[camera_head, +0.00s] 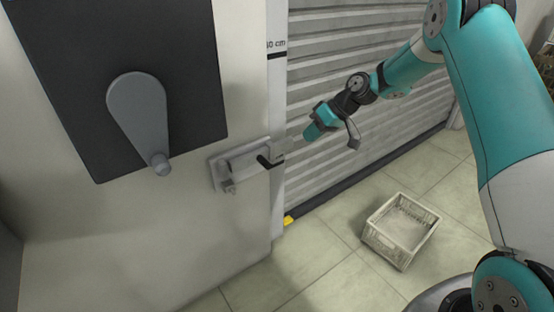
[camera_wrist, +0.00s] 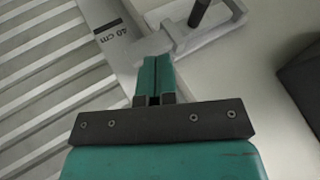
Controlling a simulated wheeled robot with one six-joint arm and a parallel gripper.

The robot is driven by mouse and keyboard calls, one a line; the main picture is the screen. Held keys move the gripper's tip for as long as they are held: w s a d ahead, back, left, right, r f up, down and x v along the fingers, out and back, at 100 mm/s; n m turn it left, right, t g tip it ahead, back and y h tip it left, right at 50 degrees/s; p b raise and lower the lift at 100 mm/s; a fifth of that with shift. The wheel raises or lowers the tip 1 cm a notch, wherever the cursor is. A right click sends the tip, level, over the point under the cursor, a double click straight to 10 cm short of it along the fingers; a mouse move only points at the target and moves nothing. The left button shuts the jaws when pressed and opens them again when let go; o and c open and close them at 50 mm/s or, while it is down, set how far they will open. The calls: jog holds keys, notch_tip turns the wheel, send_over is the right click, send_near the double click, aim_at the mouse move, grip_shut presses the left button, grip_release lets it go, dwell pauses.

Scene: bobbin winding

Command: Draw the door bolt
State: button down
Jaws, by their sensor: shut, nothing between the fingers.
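The door bolt (camera_head: 245,160) is a grey metal bolt on a plate on the pale wall panel, left of the slatted shutter. A dark handle (camera_head: 268,162) sticks out from it. In the wrist view the bolt (camera_wrist: 188,32) is at the top, with its dark handle (camera_wrist: 199,12) near the upper edge. My gripper (camera_head: 308,136) is just right of the bolt, in front of the shutter (camera_head: 350,50). In the wrist view its teal fingers (camera_wrist: 155,75) are closed together, empty, with their tips close to the bolt's end. I cannot tell whether they touch it.
A dark panel with a grey crank lever (camera_head: 138,115) is on the wall at the upper left. A pale crate (camera_head: 400,229) stands on the tiled floor below the shutter. A yellow mark (camera_head: 288,220) is at the foot of the shutter's edge. Floor around the crate is clear.

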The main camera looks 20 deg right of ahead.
aim_at(264, 162)
jog(key=w+a+f+b, duration=0.1)
jog(key=a+f+b, duration=0.1)
jog(key=a+f, duration=0.5)
jog(key=shift+a+b, duration=0.3)
jog(key=shift+a, duration=1.15)
jog(key=shift+a, duration=0.1)
jog(key=s+a+p, duration=0.1)
jog(key=s+a, duration=0.1)
jog(key=a, duration=0.5)
jog(key=shift+s, duration=0.15)
